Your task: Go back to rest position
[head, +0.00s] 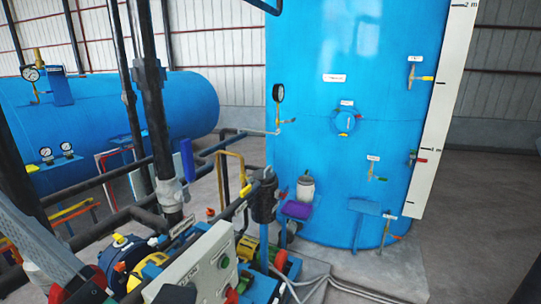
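A dark, slanted shape at the left edge and a dark sliver at the lower right corner may be parts of my arms, but I cannot tell. The tall blue vertical tank (310,120) stands at centre right. It carries a pressure gauge (278,93), a round blue fitting (346,121) and several small valves. A white control panel (205,270) with green and red buttons is at the lower front.
A horizontal blue tank (180,105) lies at the back left. Dark pipes and yellow and blue pumps (125,250) crowd the left front. A small shelf with a purple item (297,209) and a white container (305,188) adjoins the tall tank. Floor at right (470,220) is clear.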

